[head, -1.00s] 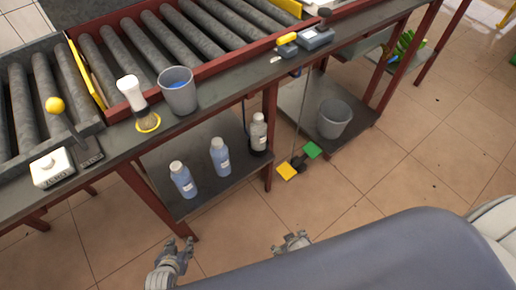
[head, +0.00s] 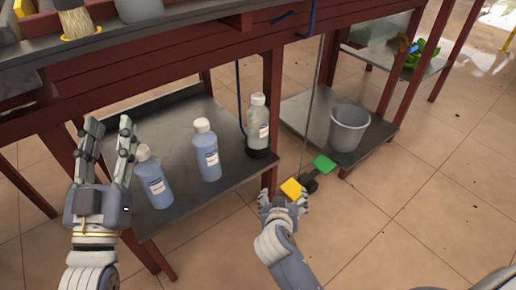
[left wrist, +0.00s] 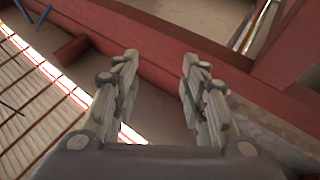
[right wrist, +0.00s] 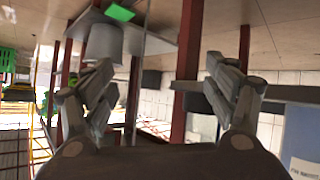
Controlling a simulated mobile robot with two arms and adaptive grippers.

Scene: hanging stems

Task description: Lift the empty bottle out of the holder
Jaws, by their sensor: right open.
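The empty bottle (head: 258,116), clear grey with a white cap and label, stands upright in a black round holder (head: 259,147) at the right end of the lower shelf. Two blue-filled bottles stand left of it, one in the middle (head: 207,150) and one nearer the left (head: 154,178). My left gripper (head: 106,128) is open and empty, raised in front of the table left of the bottles. My right gripper (head: 284,198) is open and empty, low in front of the shelf's right corner, below and right of the empty bottle. The wrist views do not clearly show the empty bottle.
The lower shelf (head: 185,118) has a red post (head: 271,85) close beside the holder. A grey bucket (head: 348,128) stands on the right shelf. Yellow (head: 291,188) and green (head: 324,165) pieces lie beyond my right gripper. The tiled floor (head: 400,205) at right is clear.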

